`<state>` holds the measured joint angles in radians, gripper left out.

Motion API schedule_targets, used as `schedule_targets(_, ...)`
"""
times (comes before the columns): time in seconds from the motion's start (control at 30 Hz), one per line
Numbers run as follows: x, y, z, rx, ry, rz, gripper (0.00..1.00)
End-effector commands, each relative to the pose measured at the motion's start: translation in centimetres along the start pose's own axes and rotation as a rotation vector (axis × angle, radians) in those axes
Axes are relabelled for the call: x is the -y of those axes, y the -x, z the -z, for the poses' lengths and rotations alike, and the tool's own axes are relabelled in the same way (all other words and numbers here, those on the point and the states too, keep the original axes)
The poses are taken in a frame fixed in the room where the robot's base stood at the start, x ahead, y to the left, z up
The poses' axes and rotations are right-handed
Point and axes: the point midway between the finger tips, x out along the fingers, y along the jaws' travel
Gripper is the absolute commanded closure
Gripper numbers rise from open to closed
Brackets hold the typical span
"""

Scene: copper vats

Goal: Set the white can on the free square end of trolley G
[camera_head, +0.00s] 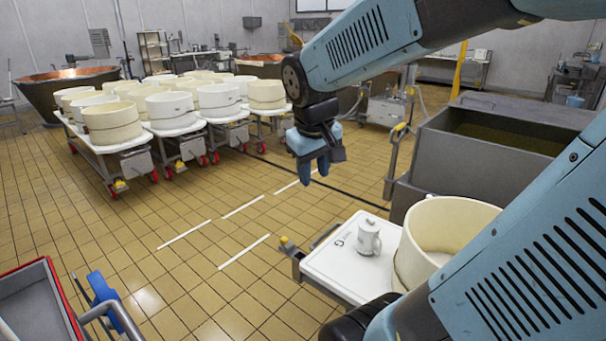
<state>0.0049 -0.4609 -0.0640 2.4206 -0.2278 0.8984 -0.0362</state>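The white can (369,239), with a lid and a side handle, stands upright on the white top of a near trolley (331,262). A large cream round mould (412,262) stands on the same trolley, right of the can. My gripper (315,172) hangs pointing down, above and left of the can in the picture, apart from it. My arm hides part of the trolley's right side.
A grey steel vat (460,160) stands behind the trolley. Several trolleys with cream moulds (112,122) stand at back left, near a copper vat (66,82). A red-edged grey cart (35,300) is at front left. Tiled floor (190,260) with white stripes is open between.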

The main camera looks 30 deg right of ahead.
Motion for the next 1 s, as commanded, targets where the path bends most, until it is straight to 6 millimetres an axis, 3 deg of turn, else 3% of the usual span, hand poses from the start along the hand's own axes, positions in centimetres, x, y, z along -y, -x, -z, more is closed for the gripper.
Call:
schedule_targets(0.2, 2.8, 3.8, -2.9, -0.131, -0.078, 0.088, 0.63)
schedule_targets(0.4, 5.1, 5.6, -4.5, -0.200, -0.117, 0.141, 0.63)
schedule_targets(1.0, 5.6, 6.0, -4.9, -0.216, -0.128, 0.156, 0.63)
